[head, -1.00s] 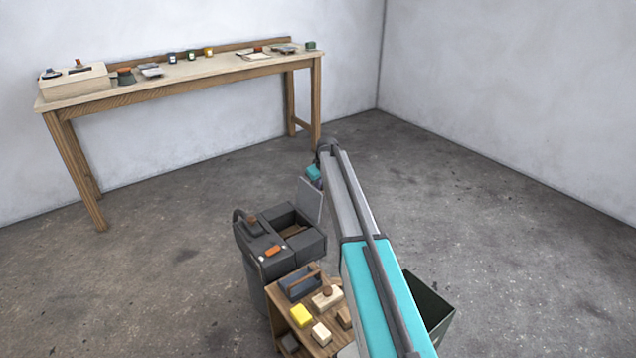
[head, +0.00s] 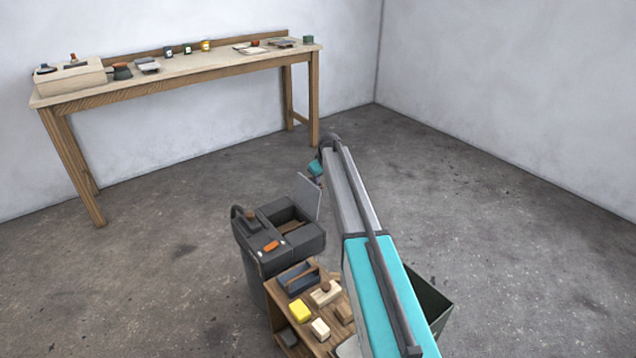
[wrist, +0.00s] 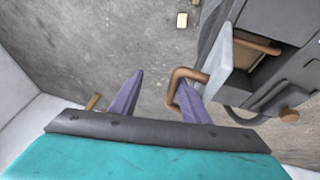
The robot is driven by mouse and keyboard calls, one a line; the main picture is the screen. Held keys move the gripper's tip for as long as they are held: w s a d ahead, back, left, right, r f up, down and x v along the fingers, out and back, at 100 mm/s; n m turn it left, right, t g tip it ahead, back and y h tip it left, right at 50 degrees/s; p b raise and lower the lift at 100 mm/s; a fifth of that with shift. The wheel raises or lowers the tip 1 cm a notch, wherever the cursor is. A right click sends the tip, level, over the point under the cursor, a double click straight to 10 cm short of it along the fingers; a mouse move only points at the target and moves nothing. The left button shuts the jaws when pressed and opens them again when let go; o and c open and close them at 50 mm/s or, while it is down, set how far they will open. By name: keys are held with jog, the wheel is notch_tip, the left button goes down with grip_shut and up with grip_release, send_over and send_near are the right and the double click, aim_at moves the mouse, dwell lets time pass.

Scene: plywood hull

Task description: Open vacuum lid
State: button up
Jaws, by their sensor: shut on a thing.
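The dark grey vacuum (head: 262,254) stands on the floor near the centre of the head view, with its compartment open at the top. Its light grey lid (head: 308,194) stands raised at the compartment's far right edge; it also shows in the wrist view (wrist: 220,62). A copper-coloured loop handle (wrist: 174,86) sticks out from the lid. The left finger shows apart from the handle. In the head view my arm hides part of the gripper.
A low wooden cart (head: 292,322) with a yellow block, wooden blocks and a blue-grey tote stands in front of the vacuum. A dark green bin (head: 432,308) is right of my arm. A long workbench (head: 180,78) runs along the back wall. The floor to the right is clear.

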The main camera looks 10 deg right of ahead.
jog(key=shift+d, duration=0.55)
jog(key=shift+s+r, duration=0.1)
jog(key=shift+s, duration=0.05)
jog(key=a+v, duration=0.1)
jog(key=v, duration=1.2)
jog(key=shift+r+p, duration=0.25)
jog(key=shift+p, duration=0.05)
jog(key=shift+a, duration=0.1)
notch_tip(320, 180, up, 21)
jog(key=p, duration=2.1)
jog(key=shift+r, duration=0.15)
